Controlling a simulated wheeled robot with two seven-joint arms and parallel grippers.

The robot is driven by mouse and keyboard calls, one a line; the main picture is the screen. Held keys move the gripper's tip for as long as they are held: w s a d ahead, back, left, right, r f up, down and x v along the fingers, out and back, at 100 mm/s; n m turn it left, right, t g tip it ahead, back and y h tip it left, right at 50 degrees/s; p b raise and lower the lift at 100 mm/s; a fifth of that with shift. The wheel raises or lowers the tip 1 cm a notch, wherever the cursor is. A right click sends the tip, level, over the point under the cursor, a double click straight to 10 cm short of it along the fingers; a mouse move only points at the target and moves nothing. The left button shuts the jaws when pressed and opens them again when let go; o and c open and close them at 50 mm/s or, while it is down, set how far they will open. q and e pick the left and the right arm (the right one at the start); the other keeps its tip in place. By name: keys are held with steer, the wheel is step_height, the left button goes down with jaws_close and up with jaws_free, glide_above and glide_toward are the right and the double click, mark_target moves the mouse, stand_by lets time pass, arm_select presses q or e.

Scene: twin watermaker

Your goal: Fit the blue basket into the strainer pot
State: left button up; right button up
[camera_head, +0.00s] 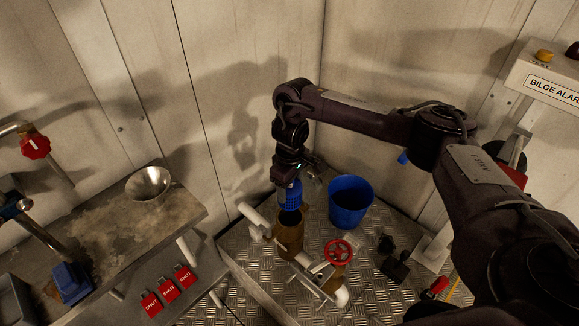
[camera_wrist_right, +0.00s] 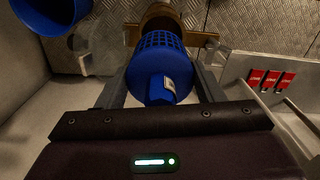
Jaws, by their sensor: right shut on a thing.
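The blue basket (camera_head: 289,196) hangs upright under my right gripper (camera_head: 291,178), which is shut on it. In the right wrist view the basket (camera_wrist_right: 160,62) sits between the two fingers of the gripper (camera_wrist_right: 158,88), with its slotted wall pointing away from the palm. The brown strainer pot (camera_head: 289,236) stands on the pipework below. The pot (camera_wrist_right: 160,16) shows just beyond the basket in the wrist view. My left gripper is not in view.
A blue bucket (camera_head: 349,203) stands right of the pot. A workbench (camera_head: 180,212) with a metal bowl (camera_head: 148,184) is at left, with red "SHUT" tags (camera_head: 168,290) below. Dark small items (camera_head: 394,266) lie on the floor.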

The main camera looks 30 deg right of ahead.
mark_target(290, 199)
steer(key=shift+s+a+r, duration=0.15)
steer(key=shift+s+r, duration=0.1)
steer(key=shift+s, duration=0.05)
steer(key=shift+p, duration=0.55)
steer(key=shift+f, duration=0.25)
step_height(290, 199, down, 4)
steer(key=shift+r+b, duration=0.15)
steer(key=shift+b, duration=0.8)
steer(key=shift+f+b, duration=0.4)
steer(key=shift+f, duration=0.5)
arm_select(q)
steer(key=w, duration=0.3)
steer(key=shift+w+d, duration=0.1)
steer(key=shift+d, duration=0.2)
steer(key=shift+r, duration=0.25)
arm_select(e)
steer(key=shift+r, duration=0.1)
arm_select(q)
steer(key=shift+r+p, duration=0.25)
steer(key=shift+p, duration=0.25)
